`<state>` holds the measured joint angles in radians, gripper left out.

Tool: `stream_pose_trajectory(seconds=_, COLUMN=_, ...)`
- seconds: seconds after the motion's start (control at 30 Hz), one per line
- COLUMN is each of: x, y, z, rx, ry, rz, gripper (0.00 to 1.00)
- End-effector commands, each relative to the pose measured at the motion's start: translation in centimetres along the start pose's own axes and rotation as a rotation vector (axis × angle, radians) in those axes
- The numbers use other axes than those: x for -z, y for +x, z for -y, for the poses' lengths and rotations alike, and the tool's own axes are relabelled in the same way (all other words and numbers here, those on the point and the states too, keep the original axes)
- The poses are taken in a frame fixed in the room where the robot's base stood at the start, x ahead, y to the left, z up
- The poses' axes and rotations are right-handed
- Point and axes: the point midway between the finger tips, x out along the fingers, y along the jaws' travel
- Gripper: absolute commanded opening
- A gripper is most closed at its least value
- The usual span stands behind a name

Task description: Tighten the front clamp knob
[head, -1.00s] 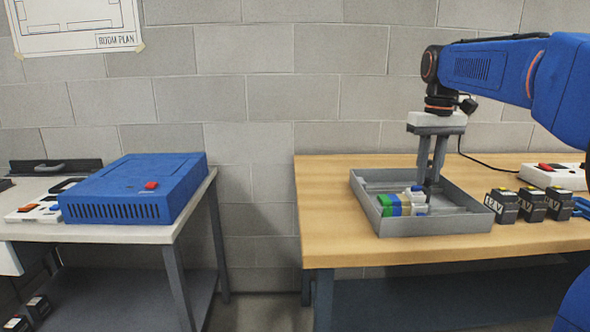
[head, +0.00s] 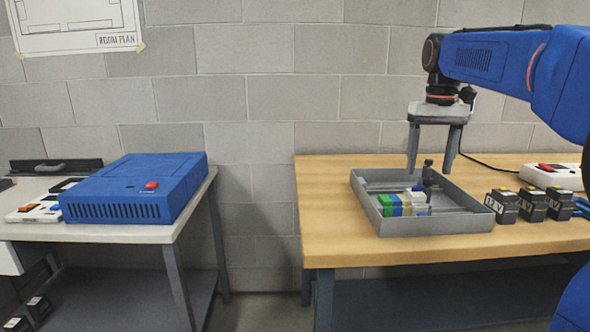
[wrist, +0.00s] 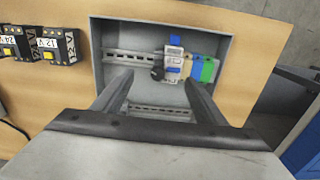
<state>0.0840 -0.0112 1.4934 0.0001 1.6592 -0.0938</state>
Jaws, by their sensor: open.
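A grey open tray (head: 455,224) with metal rails lies on the wooden bench. In it stands a dark upright piece with a small knob-like top (head: 428,162), beside the white block. In the wrist view a round black knob (wrist: 157,74) sits at the left side of the white block (wrist: 174,62). I cannot tell whether it is the front clamp's knob, or how tight it is. My gripper (head: 431,168) is open and empty above the tray, its fingers spread to either side of the knob's top in the head view. In the wrist view my gripper (wrist: 158,78) points at the knob.
Green (head: 386,205) and blue (head: 397,205) blocks sit beside the white one. Several black boxes (head: 503,206) stand right of the tray, one marked 12 V. A white switch strip (head: 553,175) lies behind them. A blue case (head: 135,188) rests on the left table.

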Motion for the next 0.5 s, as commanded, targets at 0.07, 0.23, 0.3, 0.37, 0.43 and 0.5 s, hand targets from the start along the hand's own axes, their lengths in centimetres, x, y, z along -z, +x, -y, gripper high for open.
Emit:
stream_pose_trajectory(seconds=0.07, x=0.1, y=-0.6, z=0.0, rx=0.0, ry=0.0, rz=-0.001, gripper=0.66)
stream_pose_trajectory(seconds=0.23, x=0.1, y=-1.6, z=0.0, rx=0.0, ry=0.0, rz=-0.001, gripper=0.66)
stream_pose_trajectory(seconds=0.3, x=0.0, y=-2.1, z=0.0, rx=0.0, ry=0.0, rz=0.0, gripper=0.66)
stream_pose_trajectory(seconds=0.37, x=0.0, y=-2.5, z=0.0, rx=0.0, ry=0.0, rz=0.0, gripper=0.66)
stream_pose_trajectory(seconds=0.43, x=0.1, y=-2.9, z=0.0, rx=0.0, ry=0.0, rz=-0.001, gripper=0.66)
stream_pose_trajectory(seconds=0.5, x=0.1, y=-3.4, z=0.0, rx=0.0, ry=0.0, rz=-0.001, gripper=0.66)
